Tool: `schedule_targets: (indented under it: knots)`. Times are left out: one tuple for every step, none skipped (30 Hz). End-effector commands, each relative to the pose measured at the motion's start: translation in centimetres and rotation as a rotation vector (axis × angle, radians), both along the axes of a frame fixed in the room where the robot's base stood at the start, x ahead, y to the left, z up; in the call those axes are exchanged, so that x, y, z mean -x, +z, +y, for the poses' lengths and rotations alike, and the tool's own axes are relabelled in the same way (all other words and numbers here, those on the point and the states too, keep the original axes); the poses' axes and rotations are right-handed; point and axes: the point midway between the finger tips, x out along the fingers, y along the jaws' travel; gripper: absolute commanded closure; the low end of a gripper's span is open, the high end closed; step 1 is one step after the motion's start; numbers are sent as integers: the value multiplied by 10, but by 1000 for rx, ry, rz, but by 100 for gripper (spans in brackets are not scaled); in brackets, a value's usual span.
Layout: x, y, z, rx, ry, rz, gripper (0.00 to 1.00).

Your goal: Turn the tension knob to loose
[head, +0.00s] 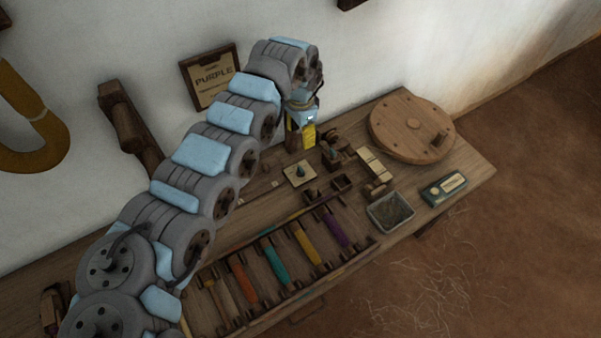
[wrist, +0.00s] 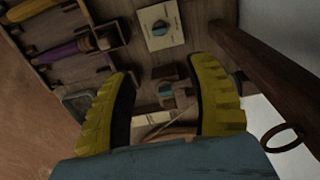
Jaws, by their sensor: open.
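A pale square plate with a small dark teal knob (head: 300,171) lies on the wooden bench. The plate and knob also show at the top of the wrist view (wrist: 160,28), beyond my fingertips. The knob's setting is too small to read. My gripper (head: 300,140) is above the bench, behind the plate in the head view. In the wrist view its yellow fingers (wrist: 163,72) are apart, with no object held between them. A small wooden block with a teal part (wrist: 166,89) shows below and between the fingers, apart from the plate.
A rack of coloured bobbins (head: 290,255) lies in front of the plate. A round wooden disc (head: 400,119), a grey tray (head: 371,219) and a dark box (head: 434,192) are to the right. Small wooden fittings (head: 333,153) crowd the plate.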

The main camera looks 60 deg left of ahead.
Motion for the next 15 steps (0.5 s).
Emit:
schedule_targets:
  knots:
    - [2,-3,0,3,-1,7,44]
    - [3,-5,-1,4,-1,8,44]
    - [3,-8,-1,4,-1,8,44]
    - [2,-11,-1,4,-1,7,44]
    - [2,-15,-1,4,-1,6,44]
    - [2,-20,-1,3,-1,5,44]
    - [1,-25,-1,2,-1,4,44]
    - [1,-30,-1,2,-1,4,44]
    - [1,-37,-1,2,-1,3,44]
    - [1,-43,-1,3,-1,4,44]
    - [1,-48,-1,3,-1,4,44]
    - [1,-56,-1,4,-1,4,44]
    - [1,-61,-1,3,-1,4,44]
    - [1,-67,-1,3,0,3,44]
    - [1,-74,-1,3,0,2,44]
